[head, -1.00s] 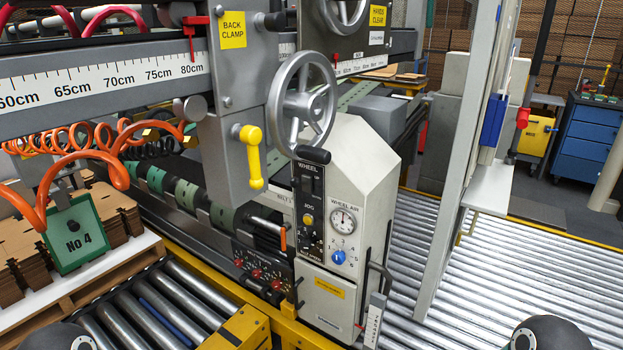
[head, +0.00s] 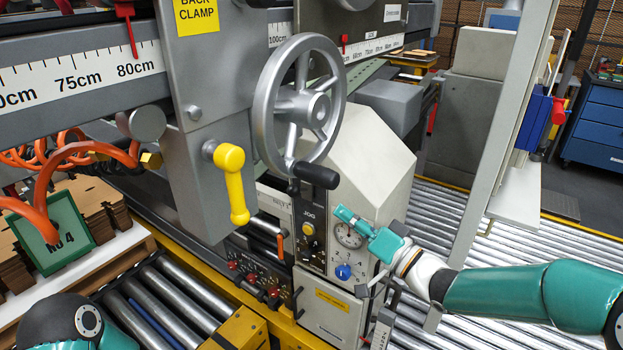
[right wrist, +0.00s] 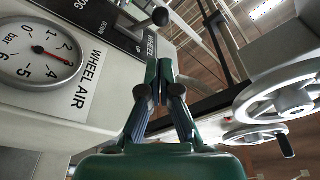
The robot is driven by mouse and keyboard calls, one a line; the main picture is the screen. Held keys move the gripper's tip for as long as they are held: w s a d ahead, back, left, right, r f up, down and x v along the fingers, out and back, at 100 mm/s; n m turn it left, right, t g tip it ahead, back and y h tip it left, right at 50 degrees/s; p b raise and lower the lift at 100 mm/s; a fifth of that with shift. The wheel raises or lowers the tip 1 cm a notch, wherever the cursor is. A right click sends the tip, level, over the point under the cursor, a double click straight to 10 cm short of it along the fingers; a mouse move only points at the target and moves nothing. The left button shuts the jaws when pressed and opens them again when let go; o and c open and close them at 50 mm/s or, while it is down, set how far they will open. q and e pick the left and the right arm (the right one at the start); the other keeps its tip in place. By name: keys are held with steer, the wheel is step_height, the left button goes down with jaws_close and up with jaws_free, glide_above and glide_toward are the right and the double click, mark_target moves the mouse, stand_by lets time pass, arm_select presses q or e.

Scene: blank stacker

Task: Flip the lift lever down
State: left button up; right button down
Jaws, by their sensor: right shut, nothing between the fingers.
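The lift lever appears to be the lever with a black ball knob (right wrist: 160,16) at the black panel marked WHEEL and DOWN in the right wrist view. In the head view I cannot make it out surely behind the handwheel's black handle. My right gripper (head: 343,213) is shut and empty in front of the white control box (head: 375,165), by the gauge. In the right wrist view its closed fingertips (right wrist: 159,66) point towards the panel, with the knob beyond them, apart from it. My left gripper is out of view.
A grey handwheel (head: 297,105) overhangs the panel. A yellow clamp handle (head: 236,185) hangs left of it. The WHEEL AIR gauge (head: 349,235) and blue knob (head: 343,272) are close to my right gripper. A pale post (head: 490,150) stands to the right, above the roller conveyor.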

mark_target(300, 190)
steer(key=shift+r, duration=0.25)
steer(key=p+x, duration=0.2)
steer(key=x, duration=0.8)
steer(key=shift+d, duration=0.1)
